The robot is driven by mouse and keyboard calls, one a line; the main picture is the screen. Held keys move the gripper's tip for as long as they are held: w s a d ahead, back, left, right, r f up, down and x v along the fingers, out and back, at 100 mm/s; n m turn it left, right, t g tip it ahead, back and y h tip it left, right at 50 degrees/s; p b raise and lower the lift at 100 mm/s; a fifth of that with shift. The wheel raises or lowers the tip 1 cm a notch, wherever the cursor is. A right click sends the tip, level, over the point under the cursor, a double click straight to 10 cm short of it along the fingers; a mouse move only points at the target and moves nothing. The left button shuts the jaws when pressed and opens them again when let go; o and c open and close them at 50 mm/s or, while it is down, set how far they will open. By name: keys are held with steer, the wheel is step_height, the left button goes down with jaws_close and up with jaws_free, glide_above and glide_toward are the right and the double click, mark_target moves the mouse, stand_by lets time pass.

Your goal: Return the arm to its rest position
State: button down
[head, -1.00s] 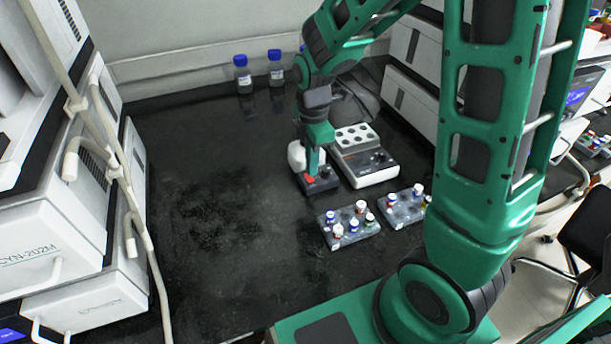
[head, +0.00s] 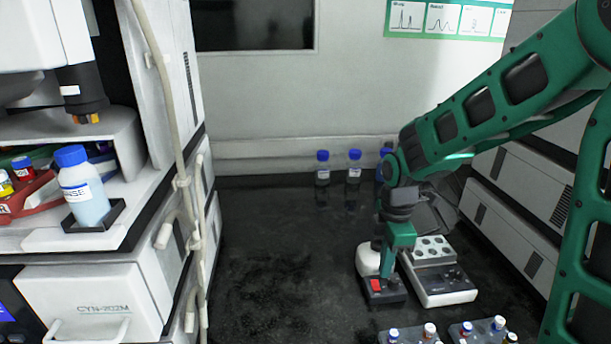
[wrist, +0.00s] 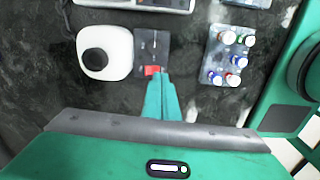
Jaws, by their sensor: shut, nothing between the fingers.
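My green arm reaches down from the right in the head view, with my gripper (head: 388,272) pointing down over a small dark device with a red part (head: 384,290). In the wrist view my gripper's two fingertips (wrist: 160,76) are together with nothing between them. They sit right by the red part (wrist: 153,71) of the small device (wrist: 152,46). I cannot tell whether they touch it.
A white round-topped unit (wrist: 104,52) stands beside the small device. A white block heater (head: 437,270) is to its right. Vial racks (head: 485,330) are in front. Capped bottles (head: 322,170) stand at the back wall. White instruments (head: 90,290) flank the bench. The left-centre bench is clear.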

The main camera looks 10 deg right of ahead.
steer(key=s+d+r+m, duration=0.4)
steer(key=s+d+m, duration=0.4)
steer(key=s+m, duration=0.3)
steer(key=s+d+r+m, duration=0.4)
steer(key=s+d+m, duration=0.4)
steer(key=s+m, duration=0.4)
steer(key=shift+r+m, duration=0.25)
steer(key=shift+m, duration=0.15)
